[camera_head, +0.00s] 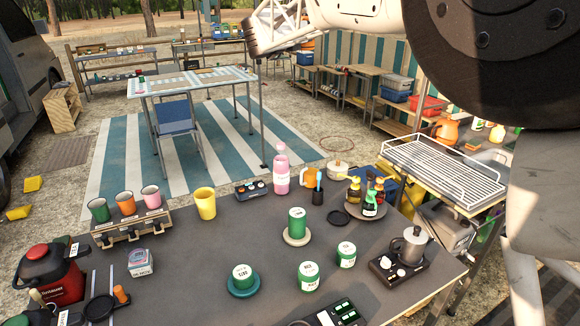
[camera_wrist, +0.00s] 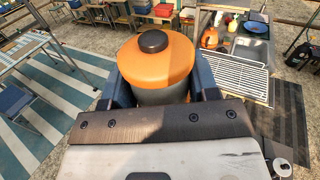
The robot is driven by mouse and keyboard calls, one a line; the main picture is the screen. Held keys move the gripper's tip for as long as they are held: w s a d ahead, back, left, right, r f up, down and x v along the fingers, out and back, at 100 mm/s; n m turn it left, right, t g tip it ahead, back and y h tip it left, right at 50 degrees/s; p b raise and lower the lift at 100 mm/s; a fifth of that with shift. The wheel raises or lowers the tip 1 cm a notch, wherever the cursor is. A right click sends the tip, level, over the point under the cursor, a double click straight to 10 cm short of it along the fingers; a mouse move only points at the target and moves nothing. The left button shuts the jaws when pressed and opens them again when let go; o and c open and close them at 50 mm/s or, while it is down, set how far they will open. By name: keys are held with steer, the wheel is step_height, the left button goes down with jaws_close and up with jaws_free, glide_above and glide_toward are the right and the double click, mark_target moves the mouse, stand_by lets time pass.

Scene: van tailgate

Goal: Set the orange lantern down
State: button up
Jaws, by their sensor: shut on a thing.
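The orange lantern (camera_wrist: 155,62) shows in the wrist view, with a wide orange top, a dark round knob and a greyish body below. My gripper (camera_wrist: 162,88) is shut on it, one dark blue finger on each side. The lantern's lower part is hidden by the gripper, so I cannot see its base or what is under it. In the head view my arm fills the upper right, and I cannot make out the held lantern there.
A dark table (camera_head: 190,268) carries green-and-white tins, a yellow cup (camera_head: 205,203), a pink bottle (camera_head: 281,170) and a moka pot (camera_head: 410,245). A white wire rack (camera_head: 440,168) stands at right, with an orange jug (camera_head: 446,131) behind it. A folding table (camera_head: 190,84) stands farther back.

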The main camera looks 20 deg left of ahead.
steer(key=shift+s+a, duration=0.9)
steer(key=shift+a, duration=1.1)
step_height(320, 180, down, 46)
steer(key=shift+f, duration=3.1)
steer(key=shift+f, duration=1.85)
steer(key=shift+f, duration=0.1)
steer(key=o, duration=1.1)
steer(key=shift+c, duration=0.2)
